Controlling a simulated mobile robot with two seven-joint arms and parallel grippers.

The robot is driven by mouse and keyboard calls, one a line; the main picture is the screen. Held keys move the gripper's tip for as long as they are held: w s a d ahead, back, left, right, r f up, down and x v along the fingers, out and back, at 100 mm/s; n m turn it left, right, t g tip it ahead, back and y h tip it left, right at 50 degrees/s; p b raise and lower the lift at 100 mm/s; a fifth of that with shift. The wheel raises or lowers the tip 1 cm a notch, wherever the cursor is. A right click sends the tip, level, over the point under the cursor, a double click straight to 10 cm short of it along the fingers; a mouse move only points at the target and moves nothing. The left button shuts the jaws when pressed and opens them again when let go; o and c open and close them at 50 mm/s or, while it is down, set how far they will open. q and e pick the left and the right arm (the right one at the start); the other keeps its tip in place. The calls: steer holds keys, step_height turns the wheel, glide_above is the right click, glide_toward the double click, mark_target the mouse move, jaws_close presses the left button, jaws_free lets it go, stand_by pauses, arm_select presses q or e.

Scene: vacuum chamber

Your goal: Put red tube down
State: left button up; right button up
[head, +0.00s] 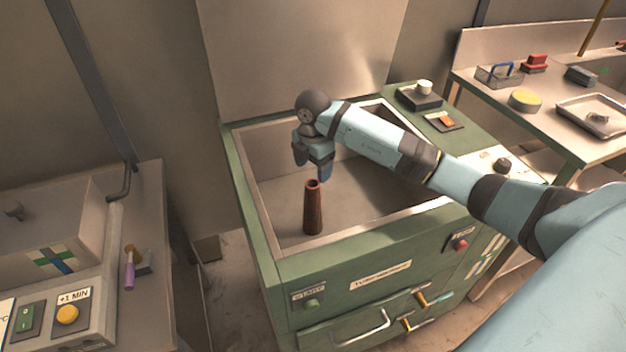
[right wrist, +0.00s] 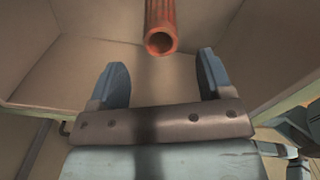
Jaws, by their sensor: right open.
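The red tube (head: 313,208) stands upright on the floor of the green-framed chamber (head: 262,226), near its front left in the head view. My right gripper (head: 312,172) is inside the chamber, just behind and above the tube's top. Its blue fingers are apart with nothing between them. In the right wrist view the tube (right wrist: 161,28) shows its open round end beyond the open fingers (right wrist: 163,88), apart from them. My left gripper is not in view.
The chamber's raised walls surround the tube and my right gripper. A green start button (head: 312,303) and a red button (head: 460,245) are on its front. A side table (head: 540,115) holds a basket, a yellow-topped tin and a tray. A console (head: 66,318) stands at left.

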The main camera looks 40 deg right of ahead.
steer(key=shift+r, duration=1.75)
